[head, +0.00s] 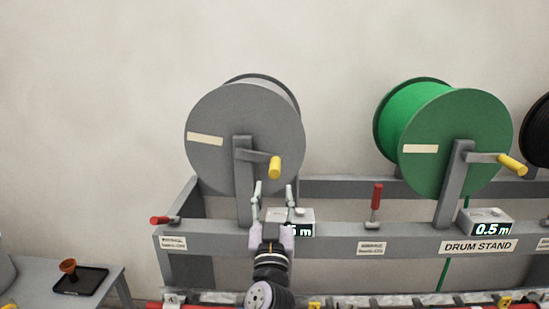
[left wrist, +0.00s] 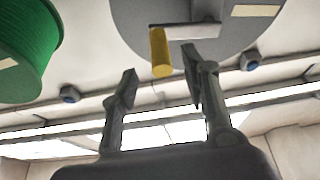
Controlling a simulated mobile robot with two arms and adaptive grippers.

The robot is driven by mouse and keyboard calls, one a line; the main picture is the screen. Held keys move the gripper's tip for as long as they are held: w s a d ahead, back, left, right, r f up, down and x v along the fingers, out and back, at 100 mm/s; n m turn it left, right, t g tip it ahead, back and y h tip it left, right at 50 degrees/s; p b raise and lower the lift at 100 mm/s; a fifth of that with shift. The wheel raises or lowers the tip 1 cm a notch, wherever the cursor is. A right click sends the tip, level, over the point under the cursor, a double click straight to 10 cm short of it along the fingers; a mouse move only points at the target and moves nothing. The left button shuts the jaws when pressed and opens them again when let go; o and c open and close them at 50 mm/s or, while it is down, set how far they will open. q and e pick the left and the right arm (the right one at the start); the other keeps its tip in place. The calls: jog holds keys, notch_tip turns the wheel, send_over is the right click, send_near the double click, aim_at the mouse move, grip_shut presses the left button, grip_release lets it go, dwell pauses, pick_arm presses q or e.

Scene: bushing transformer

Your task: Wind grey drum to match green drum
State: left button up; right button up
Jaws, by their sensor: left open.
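The grey drum (head: 240,125) stands at the left of the drum stand, with a crank ending in a yellow handle (head: 275,167). The green drum (head: 455,140) stands to its right, with its own yellow handle (head: 512,164) pointing right; its meter (head: 488,224) reads 0.5 m. The grey drum's meter (head: 300,217) is partly hidden by my gripper; "5 m" shows. My left gripper (head: 274,190) is open and empty, just below the grey drum's handle. In the left wrist view the yellow handle (left wrist: 160,52) is beyond the fingertips, not between them. My right gripper is not in view.
The drum stand (head: 350,238) has red levers, one upright (head: 376,200) between the drums and one (head: 162,220) lying at the left end. A black drum (head: 538,125) is cut off at right. A side table (head: 110,270) holds a black tray with an orange funnel.

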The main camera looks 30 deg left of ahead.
aim_at(276, 156)
pick_arm(q)
jog(key=p+x, duration=0.2)
jog(key=x, duration=0.5)
jog(key=shift+w+a+r+p, duration=0.15)
jog(key=shift+w+r+p, duration=0.1)
jog(key=shift+p, duration=0.15)
jog(key=shift+w+a, duration=0.25)
jog(key=shift+w, duration=0.1)
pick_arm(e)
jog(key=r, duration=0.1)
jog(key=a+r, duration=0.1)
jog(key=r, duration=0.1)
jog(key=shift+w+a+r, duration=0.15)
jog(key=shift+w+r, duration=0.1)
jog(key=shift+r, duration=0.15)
pick_arm(q)
jog(key=shift+c, duration=0.6)
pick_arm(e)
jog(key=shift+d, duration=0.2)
pick_arm(q)
jog(key=shift+c, duration=0.7)
grip_shut()
